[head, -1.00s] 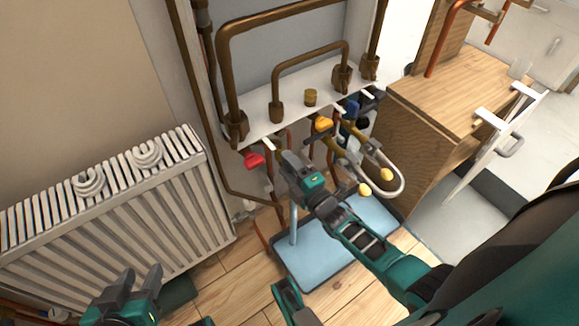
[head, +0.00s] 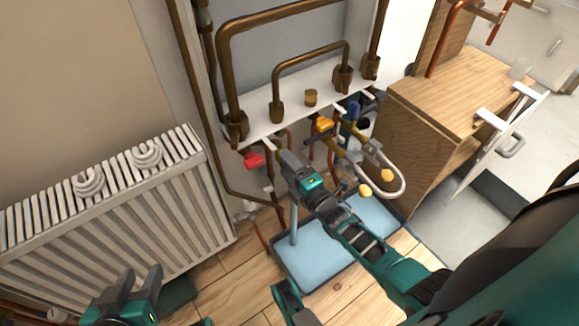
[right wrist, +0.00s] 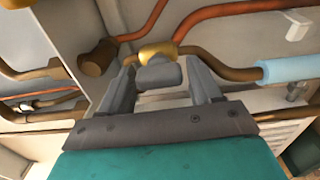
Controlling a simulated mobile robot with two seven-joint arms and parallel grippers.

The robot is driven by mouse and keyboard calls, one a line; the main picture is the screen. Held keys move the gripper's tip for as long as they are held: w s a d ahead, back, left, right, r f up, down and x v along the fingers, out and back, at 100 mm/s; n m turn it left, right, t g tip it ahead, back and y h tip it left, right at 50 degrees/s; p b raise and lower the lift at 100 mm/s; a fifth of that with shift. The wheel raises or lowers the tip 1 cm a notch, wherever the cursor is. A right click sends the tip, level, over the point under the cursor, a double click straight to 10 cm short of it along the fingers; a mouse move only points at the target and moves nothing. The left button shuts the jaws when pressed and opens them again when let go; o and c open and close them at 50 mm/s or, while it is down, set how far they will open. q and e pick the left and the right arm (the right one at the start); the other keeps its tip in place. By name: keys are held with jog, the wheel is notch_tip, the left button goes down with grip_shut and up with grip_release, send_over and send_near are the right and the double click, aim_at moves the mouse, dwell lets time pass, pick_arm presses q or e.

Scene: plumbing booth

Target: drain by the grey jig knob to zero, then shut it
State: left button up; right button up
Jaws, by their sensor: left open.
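In the right wrist view a small grey knob (right wrist: 158,76) sits under a brass fitting (right wrist: 158,52) on a copper pipe. My right gripper (right wrist: 160,82) has one finger on each side of this knob, with narrow gaps showing beside it. In the head view my right gripper (head: 287,158) reaches in below the white manifold shelf (head: 262,125), and the knob is hidden there. My left gripper (head: 143,282) is open and empty at the lower left, in front of the radiator. I see no readable gauge.
A red handle (head: 254,160), an orange handle (head: 323,124) and a looped hose (head: 402,184) are close to my right gripper. A pale blue tray (head: 318,272) lies on the floor below. A white radiator (head: 120,220) stands left, a wooden cabinet (head: 425,140) right.

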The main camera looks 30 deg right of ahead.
jog(key=shift+o, duration=0.6)
